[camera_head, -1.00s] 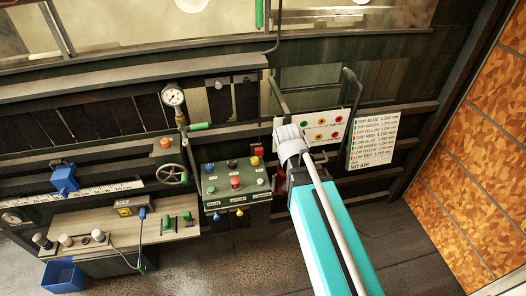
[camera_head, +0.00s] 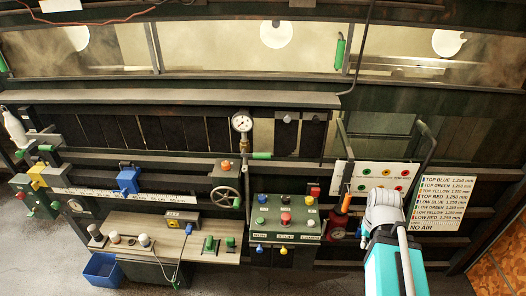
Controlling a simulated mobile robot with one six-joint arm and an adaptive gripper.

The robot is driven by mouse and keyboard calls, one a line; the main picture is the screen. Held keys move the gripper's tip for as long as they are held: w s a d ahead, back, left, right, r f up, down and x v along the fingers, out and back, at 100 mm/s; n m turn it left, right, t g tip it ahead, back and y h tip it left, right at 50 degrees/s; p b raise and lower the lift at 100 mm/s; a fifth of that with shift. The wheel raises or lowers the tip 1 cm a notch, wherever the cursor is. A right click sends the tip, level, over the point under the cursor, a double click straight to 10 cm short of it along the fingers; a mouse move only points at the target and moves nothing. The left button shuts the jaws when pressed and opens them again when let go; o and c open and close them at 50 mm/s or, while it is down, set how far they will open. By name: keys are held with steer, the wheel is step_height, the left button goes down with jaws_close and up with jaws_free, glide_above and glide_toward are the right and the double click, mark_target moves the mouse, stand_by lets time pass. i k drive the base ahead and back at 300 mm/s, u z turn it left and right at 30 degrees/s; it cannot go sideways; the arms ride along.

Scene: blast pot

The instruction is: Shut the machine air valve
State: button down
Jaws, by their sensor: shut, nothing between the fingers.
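No valve is readably marked as the machine air valve. A green lever handle (camera_head: 262,155) sticks out level to the right from the pipe under the round pressure gauge (camera_head: 242,122). A grey handwheel (camera_head: 225,196) sits below it. Another green handle (camera_head: 45,148) is at the far left, and a green upright handle (camera_head: 340,52) hangs at the top. My arm rises at the lower right, with its pale wrist in front of the panel. My gripper does not show; the wrist and arm hide that region.
A green control box (camera_head: 286,224) with coloured buttons stands at centre. A white panel (camera_head: 374,181), a red-orange cylinder (camera_head: 346,203) and a lettered sign (camera_head: 441,204) are near my arm. A bench (camera_head: 130,225) with knobs and a blue bin (camera_head: 103,268) are at left.

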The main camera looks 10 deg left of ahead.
mark_target(255, 156)
steer(key=k, duration=1)
steer(key=u, duration=1.05)
steer(key=i, duration=1.7)
steer(key=z, duration=0.05)
